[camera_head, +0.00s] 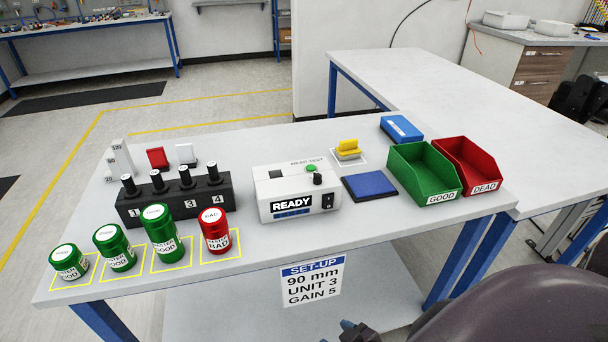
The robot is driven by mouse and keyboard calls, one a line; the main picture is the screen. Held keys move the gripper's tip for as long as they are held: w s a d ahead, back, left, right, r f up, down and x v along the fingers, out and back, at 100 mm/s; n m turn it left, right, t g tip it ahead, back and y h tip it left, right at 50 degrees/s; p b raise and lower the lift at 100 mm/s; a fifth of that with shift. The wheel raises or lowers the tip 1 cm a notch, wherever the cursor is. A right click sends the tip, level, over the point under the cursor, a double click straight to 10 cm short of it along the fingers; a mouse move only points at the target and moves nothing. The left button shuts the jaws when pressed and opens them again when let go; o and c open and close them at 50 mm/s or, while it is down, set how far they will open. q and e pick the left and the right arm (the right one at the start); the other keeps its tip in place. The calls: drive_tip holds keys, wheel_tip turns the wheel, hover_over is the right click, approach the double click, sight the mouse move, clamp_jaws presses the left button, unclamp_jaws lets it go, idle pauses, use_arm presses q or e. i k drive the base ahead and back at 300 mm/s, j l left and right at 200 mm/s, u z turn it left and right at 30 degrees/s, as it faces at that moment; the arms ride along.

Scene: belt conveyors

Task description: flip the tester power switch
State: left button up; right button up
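The tester (262,205) is a white box in the middle of the table, with a lit display reading "READY". Its power switch (328,201) appears to be the small black rocker at the right of the front face; its position is too small to tell. A green button (311,168) and a black knob (318,179) sit on top. My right arm is at the bottom right, below the table's front edge. A dark part of what may be my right gripper (358,331) shows at the bottom edge, apart from the tester; its fingers are not clear. My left gripper is not in view.
Several green cans and a red "BAD" can (214,232) stand front left. A black holder (176,203) with numbered posts is left of the tester. A blue pad (370,187), green bin (423,172) and red bin (468,160) are right. The table front before the tester is clear.

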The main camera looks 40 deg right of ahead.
sight(328, 200)
drive_tip(key=z, duration=1.05)
